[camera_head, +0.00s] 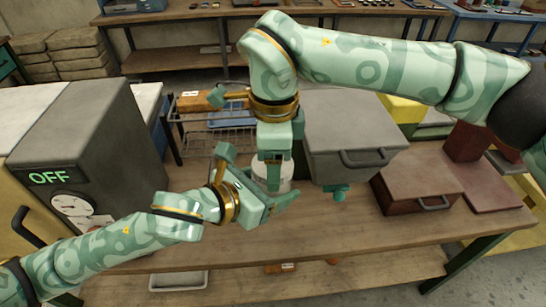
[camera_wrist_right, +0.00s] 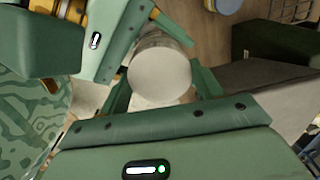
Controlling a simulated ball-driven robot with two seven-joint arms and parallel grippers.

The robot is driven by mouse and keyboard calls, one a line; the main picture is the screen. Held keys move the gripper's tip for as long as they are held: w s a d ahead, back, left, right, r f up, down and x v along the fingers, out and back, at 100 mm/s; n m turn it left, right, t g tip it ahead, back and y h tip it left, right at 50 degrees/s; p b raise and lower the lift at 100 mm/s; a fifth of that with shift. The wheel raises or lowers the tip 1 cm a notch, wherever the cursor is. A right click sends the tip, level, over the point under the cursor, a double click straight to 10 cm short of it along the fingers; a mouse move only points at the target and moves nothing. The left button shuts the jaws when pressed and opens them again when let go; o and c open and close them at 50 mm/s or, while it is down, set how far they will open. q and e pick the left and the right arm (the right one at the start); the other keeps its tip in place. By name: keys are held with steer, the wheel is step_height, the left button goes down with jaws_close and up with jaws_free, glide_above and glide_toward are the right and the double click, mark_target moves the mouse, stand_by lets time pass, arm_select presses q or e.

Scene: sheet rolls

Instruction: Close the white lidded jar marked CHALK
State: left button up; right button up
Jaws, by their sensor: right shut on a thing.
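The white jar (camera_head: 271,182) stands on the wooden bench, largely hidden by both grippers; no CHALK marking is readable. My right gripper (camera_head: 273,168) reaches down from above and is shut on the white round lid at the jar's top. In the right wrist view the pale round lid (camera_wrist_right: 160,72) sits between my right gripper's green fingers (camera_wrist_right: 162,88). My left gripper (camera_head: 256,183) is low beside the jar, its fingers spread about the jar's side. I cannot tell whether they press on it.
A grey box with a dial and an OFF display (camera_head: 80,150) stands at the left. A grey bin with a handle (camera_head: 350,135) stands right of the jar, and a brown box (camera_head: 415,185) beyond it. A wire rack (camera_head: 215,135) lies behind. The bench front (camera_head: 330,232) is clear.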

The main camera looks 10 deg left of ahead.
steer(key=shift+w+a, duration=0.1)
steer(key=o, duration=1.1)
steer(key=shift+r, duration=0.1)
steer(key=shift+r, duration=2.2)
steer(key=shift+c, duration=0.5)
steer(key=shift+r+n, duration=0.4)
steer(key=shift+n, duration=0.1)
step_height(320, 180, up, 3)
steer(key=n, duration=0.4)
